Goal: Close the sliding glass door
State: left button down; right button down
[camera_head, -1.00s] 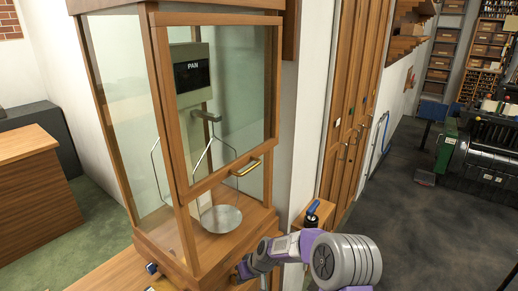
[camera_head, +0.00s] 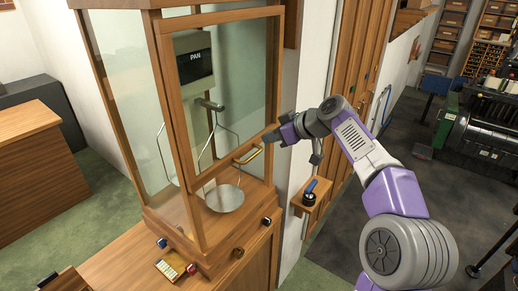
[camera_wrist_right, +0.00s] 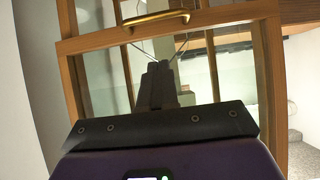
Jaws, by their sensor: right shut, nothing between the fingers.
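The sliding glass door (camera_head: 218,172) is a wood-framed pane on the front of a tall wooden cabinet. It stands raised, with an open gap under its bottom rail. A brass handle (camera_head: 248,157) sits on that rail; it also shows at the top of the right wrist view (camera_wrist_right: 153,18). My right gripper (camera_head: 268,138) is shut and empty, close to the right end of the rail, near the handle. In the wrist view its fingertips (camera_wrist_right: 158,66) point toward the cabinet, apart from the handle as far as I can tell. My left gripper is not in view.
Inside the cabinet (camera_head: 160,212) hangs a round metal pan (camera_head: 224,197) below a unit marked PAN (camera_head: 193,67). A small wooden shelf with a black and blue item (camera_head: 310,192) juts from the wall at right. A small device (camera_head: 171,266) lies on the counter in front.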

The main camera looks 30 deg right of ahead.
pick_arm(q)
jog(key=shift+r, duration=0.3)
pick_arm(e)
jog(key=shift+w+a+f, duration=0.3)
jog(key=shift+w+f, duration=0.35)
jog(key=shift+f, duration=0.4)
jog(key=shift+w+a+f, duration=0.25)
jog(key=shift+w+f, duration=0.45)
jog(key=shift+f, duration=0.4)
jog(key=shift+w+a+f, duration=0.3)
jog(key=shift+w+f, duration=0.35)
jog(key=shift+f, duration=0.4)
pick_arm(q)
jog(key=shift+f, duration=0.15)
pick_arm(e)
jog(key=shift+f, duration=0.15)
